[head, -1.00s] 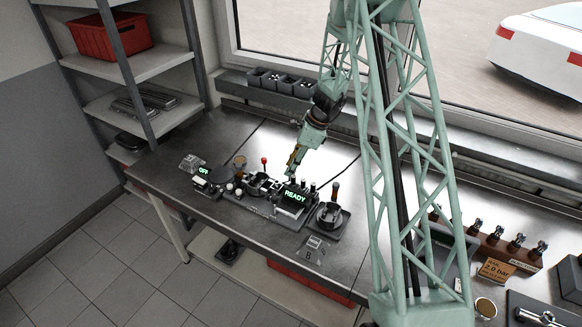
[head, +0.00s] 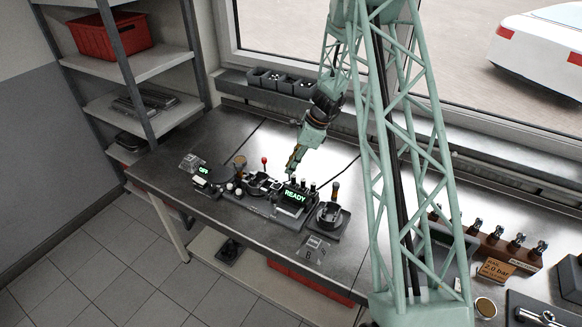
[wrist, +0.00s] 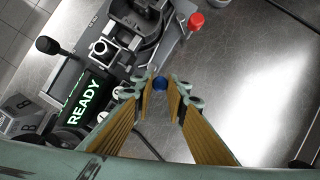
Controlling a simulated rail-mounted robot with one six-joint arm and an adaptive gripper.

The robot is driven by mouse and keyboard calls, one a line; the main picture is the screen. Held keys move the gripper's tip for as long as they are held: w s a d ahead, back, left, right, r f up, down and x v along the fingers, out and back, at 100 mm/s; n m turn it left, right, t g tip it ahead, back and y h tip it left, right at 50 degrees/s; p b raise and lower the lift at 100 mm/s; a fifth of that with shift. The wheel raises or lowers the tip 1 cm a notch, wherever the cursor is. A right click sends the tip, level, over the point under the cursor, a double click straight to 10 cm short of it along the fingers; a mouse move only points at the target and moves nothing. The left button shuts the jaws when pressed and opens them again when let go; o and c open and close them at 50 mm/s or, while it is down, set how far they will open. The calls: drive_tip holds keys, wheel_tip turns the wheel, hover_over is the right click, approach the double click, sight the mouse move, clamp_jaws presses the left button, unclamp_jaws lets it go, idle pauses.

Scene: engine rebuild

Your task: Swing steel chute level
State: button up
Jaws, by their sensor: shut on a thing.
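My gripper (head: 290,172) reaches down from the back to the row of small devices on the bench, just behind the READY display (head: 296,197). The READY display (wrist: 84,101) is to the left of the fingers there. I cannot clearly make out the steel chute or its tilt; the knob's attachment is hidden by the fingers.
A red knob (wrist: 196,21) on a lever stands beyond the fingers. A black ball-ended lever (wrist: 48,45) is at left. A display reading OFF (head: 203,170) sits at the left end of the row. Bare steel bench lies to the right in the wrist view.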

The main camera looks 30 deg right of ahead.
drive_tip(key=shift+w+a+n+g+b, duration=0.5)
drive_tip(key=shift+w+n+g+b, duration=0.35)
drive_tip(key=shift+n, duration=1.8)
drive_tip(key=shift+w+a+n+g+b, duration=0.55)
drive_tip(key=shift+w+n+g, duration=0.35)
drive_tip(key=shift+n, duration=1.7)
drive_tip(key=shift+w+a+n+g+b, duration=0.4)
drive_tip(key=shift+w+n+g+b, duration=0.55)
drive_tip(key=shift+n, duration=1.7)
drive_tip(key=shift+s, duration=0.25)
drive_tip(key=o, duration=0.9)
drive_tip(key=shift+c, duration=0.2)
drive_tip(key=shift+w+r, duration=0.1)
